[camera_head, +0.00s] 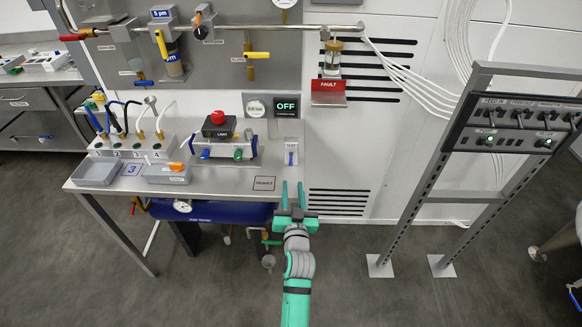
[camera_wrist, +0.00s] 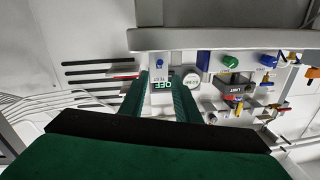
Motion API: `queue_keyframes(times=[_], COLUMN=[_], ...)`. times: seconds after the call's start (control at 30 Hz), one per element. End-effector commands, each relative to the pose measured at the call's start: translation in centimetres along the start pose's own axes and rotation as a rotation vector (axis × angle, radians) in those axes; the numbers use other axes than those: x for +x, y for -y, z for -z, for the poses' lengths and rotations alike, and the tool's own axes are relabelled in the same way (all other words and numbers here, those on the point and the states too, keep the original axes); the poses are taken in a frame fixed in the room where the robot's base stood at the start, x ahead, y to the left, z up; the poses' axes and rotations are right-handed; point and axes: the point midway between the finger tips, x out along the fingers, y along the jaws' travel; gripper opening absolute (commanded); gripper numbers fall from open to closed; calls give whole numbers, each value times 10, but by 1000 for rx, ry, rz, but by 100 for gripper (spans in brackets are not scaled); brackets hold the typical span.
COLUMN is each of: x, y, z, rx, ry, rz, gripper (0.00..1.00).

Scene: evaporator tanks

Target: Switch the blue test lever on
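The blue test lever (camera_head: 291,158) is a small blue part on a white plate at the right end of the steel bench, below the OFF display (camera_head: 286,106). In the wrist view the blue lever (camera_wrist: 158,62) shows beside the word TEST, just beyond the gap between my fingers. My gripper (camera_head: 292,188) is open and empty, its two green fingers pointing at the bench's front right corner. It stands short of the lever and apart from it.
A box with a red button (camera_head: 218,118) and blue and green knobs stands left of the lever. Grey trays (camera_head: 97,173) and a tubing block (camera_head: 130,147) are farther left. A red FAULT sign (camera_head: 329,86) hangs at the upper right.

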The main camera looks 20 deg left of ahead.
Motion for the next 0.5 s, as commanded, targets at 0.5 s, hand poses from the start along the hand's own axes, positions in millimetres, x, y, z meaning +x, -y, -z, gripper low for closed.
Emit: queue_keyframes(times=[0.5], x=[75], y=[0], z=[1], rx=[1], ry=[-1], rz=[0], gripper=[30])
